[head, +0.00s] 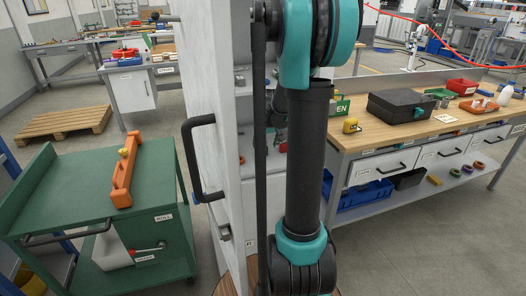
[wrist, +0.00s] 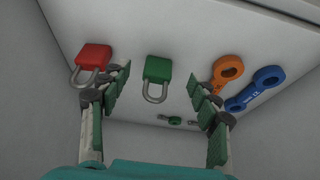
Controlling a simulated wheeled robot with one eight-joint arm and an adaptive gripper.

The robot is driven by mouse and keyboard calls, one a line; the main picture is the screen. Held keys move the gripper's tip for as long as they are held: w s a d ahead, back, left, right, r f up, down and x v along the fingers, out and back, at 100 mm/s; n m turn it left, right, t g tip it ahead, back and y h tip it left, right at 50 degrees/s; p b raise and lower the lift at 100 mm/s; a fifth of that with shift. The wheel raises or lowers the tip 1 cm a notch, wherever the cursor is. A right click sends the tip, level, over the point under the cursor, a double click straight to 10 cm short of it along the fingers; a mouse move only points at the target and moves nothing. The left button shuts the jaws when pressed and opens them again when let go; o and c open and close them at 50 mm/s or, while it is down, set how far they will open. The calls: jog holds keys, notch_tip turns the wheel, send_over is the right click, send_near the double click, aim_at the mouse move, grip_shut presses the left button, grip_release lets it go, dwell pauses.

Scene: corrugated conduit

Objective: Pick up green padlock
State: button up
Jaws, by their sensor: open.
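The green padlock (wrist: 158,69) shows in the wrist view, on a pale panel, with its grey shackle pointing down in the picture. My gripper (wrist: 160,80) is open, with one finger on each side of the padlock in the picture. The jaws hold nothing, and I cannot tell how far the padlock is from them. A red padlock (wrist: 94,57) is to the left, close to the left fingertip in the picture. In the head view the green padlock and my gripper cannot be made out; my arm covers the middle.
In the wrist view an orange ring-ended tool (wrist: 227,70) and a blue wrench (wrist: 258,87) are right of the padlock. In the head view a white door with a black handle (head: 203,157) stands beside my arm. A green cart (head: 75,185) is left, a wooden workbench (head: 375,133) right.

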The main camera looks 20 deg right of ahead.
aim_at(264, 148)
jog(key=shift+w, duration=0.9)
jog(key=shift+x, duration=2.6)
jog(key=shift+r, duration=0.1)
jog(key=shift+c, duration=0.5)
jog(key=c, duration=1.2)
